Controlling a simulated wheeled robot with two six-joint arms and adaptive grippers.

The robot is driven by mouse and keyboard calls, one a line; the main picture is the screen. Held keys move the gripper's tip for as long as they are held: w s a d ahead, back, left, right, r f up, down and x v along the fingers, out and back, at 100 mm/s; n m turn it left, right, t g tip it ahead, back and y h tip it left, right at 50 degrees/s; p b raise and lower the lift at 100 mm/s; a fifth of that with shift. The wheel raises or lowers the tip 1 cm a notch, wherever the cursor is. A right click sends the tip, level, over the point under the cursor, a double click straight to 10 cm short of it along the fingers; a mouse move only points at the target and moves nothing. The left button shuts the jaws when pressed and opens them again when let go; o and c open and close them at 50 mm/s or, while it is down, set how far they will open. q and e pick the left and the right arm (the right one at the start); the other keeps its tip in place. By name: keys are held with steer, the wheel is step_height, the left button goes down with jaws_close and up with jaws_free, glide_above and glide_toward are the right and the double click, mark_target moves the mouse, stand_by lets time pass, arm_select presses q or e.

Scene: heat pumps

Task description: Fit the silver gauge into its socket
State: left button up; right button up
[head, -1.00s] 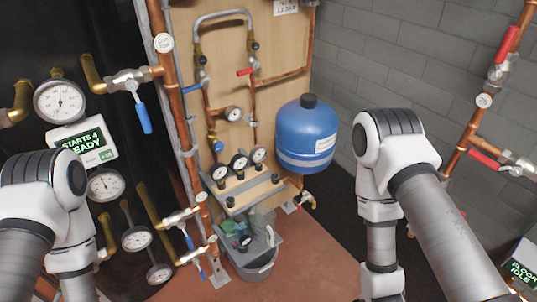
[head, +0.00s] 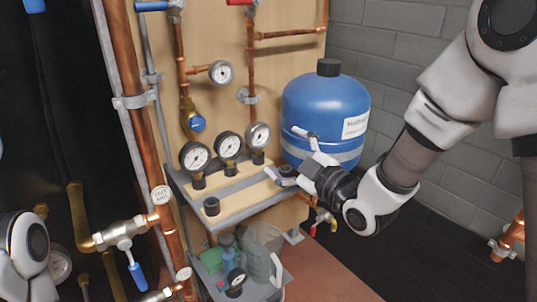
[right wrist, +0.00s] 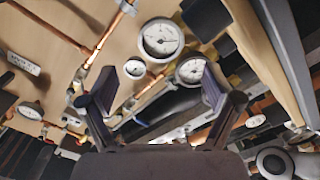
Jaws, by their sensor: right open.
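Three round white-faced gauges stand in a row on the upper shelf: a left one (head: 195,156), a middle one (head: 229,146) and a right one (head: 258,136). The right one's rim looks lighter, more silver, than the two dark-rimmed ones. An empty black socket (head: 211,206) is at the shelf's front left; another (head: 286,170) is at the right end, partly behind my gripper. My right gripper (head: 289,156) is open and empty, just right of the right gauge. In the right wrist view, gauges (right wrist: 160,40) show beyond the spread fingers. My left gripper is out of view.
A blue tank (head: 325,105) stands close behind my right gripper. Copper pipes (head: 135,120) with valves rise on the left. Floor at the right is clear.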

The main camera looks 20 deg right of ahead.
mark_target(257, 122)
steer(key=p+x, duration=0.1)
steer(key=x, duration=0.9)
steer(key=shift+f, duration=0.1)
steer(key=c, duration=1.4)
steer(key=shift+r+p, duration=1.75)
steer(key=shift+r, duration=0.3)
